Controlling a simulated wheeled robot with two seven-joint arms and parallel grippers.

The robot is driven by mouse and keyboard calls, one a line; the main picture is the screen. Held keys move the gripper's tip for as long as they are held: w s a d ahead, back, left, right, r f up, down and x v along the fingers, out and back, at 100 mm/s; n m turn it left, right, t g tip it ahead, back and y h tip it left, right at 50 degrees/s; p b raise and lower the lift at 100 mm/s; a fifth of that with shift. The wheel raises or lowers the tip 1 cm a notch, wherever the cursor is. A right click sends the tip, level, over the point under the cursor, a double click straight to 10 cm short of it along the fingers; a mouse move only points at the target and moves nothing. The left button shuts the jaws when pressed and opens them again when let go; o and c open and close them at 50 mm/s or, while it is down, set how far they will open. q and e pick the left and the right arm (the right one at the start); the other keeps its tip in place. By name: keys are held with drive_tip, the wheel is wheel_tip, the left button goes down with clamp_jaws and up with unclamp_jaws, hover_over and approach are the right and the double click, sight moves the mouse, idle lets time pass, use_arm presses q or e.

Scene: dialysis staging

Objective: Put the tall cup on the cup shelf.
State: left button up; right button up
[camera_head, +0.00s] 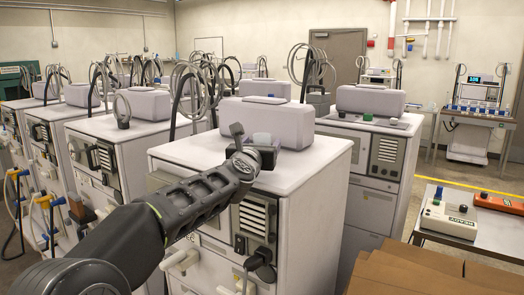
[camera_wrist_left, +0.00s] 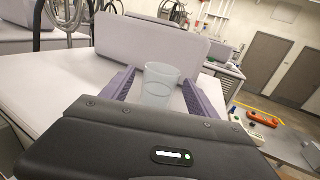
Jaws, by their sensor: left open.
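A clear, pale cup (camera_wrist_left: 160,88) stands upright in the left wrist view on the white top of a machine. My left gripper (camera_wrist_left: 158,78) is open, with one purple finger on each side of the cup. The cup looks closer to the right-hand finger, and I cannot tell whether they touch. In the head view my left gripper (camera_head: 252,148) is over the near machine's top, and the cup (camera_head: 262,138) shows faintly behind it, partly hidden. A bench with a raised shelf (camera_head: 478,114) holding several small cups stands at the far right; I cannot tell for sure if it is the cup shelf. My right gripper is out of view.
A grey-lilac box (camera_head: 285,122) sits on the near machine (camera_head: 310,170), just behind the cup. Coiled tubes and several more machines stand to the left. A side table (camera_head: 450,222) with a button box (camera_head: 452,215) and an orange device (camera_head: 500,203) is at the right.

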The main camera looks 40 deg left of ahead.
use_arm(q)
drive_tip(key=shift+c, duration=0.4)
clamp_jaws()
idle(0.5)
drive_tip(key=shift+r, duration=0.1)
wheel_tip(320, 180, up, 10)
drive_tip(key=p, duration=0.7)
